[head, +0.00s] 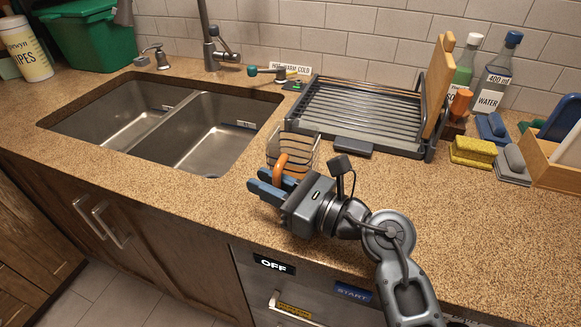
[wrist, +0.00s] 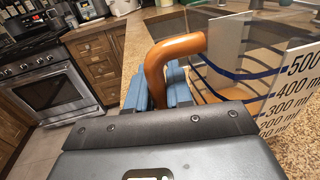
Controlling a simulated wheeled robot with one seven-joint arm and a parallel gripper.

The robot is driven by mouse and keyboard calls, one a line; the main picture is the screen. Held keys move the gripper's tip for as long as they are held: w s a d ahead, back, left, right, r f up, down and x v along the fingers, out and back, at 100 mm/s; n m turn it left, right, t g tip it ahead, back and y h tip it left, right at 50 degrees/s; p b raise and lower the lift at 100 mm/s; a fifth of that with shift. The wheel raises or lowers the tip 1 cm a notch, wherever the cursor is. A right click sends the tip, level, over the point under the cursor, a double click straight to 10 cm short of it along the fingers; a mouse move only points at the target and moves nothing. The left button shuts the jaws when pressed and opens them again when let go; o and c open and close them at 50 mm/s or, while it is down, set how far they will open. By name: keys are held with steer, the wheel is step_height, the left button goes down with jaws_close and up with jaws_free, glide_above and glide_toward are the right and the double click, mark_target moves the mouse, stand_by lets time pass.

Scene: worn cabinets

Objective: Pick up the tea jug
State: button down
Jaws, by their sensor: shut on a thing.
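The tea jug (head: 306,154) is a clear vessel with dark bands and an orange-brown handle (head: 281,164). It is at the counter between the sink and the dish rack. The wrist view shows the tea jug (wrist: 235,85) close on the right, with a measuring scale on its side, and its curved handle (wrist: 170,58) between blue fingers. My gripper (head: 263,182) is shut on the handle; it also shows in the wrist view (wrist: 160,90). The jug looks about upright. My gripper hides its lower part, so I cannot tell whether its base touches the counter.
The double sink (head: 205,135) lies to the left. A dark dish rack (head: 355,110) stands just behind the jug. The counter's front right is clear.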

mark_target(280, 173)
steer(key=shift+r, duration=0.15)
stand_by(0.4)
steer(key=shift+r, duration=1.85)
steer(key=s+d+r, duration=0.1)
steer(key=d+r, duration=0.6)
steer(key=d, duration=0.4)
steer(key=shift+s+d+b, duration=0.2)
steer(key=shift+s+b, duration=0.15)
steer(key=shift+b, duration=0.1)
stand_by(0.6)
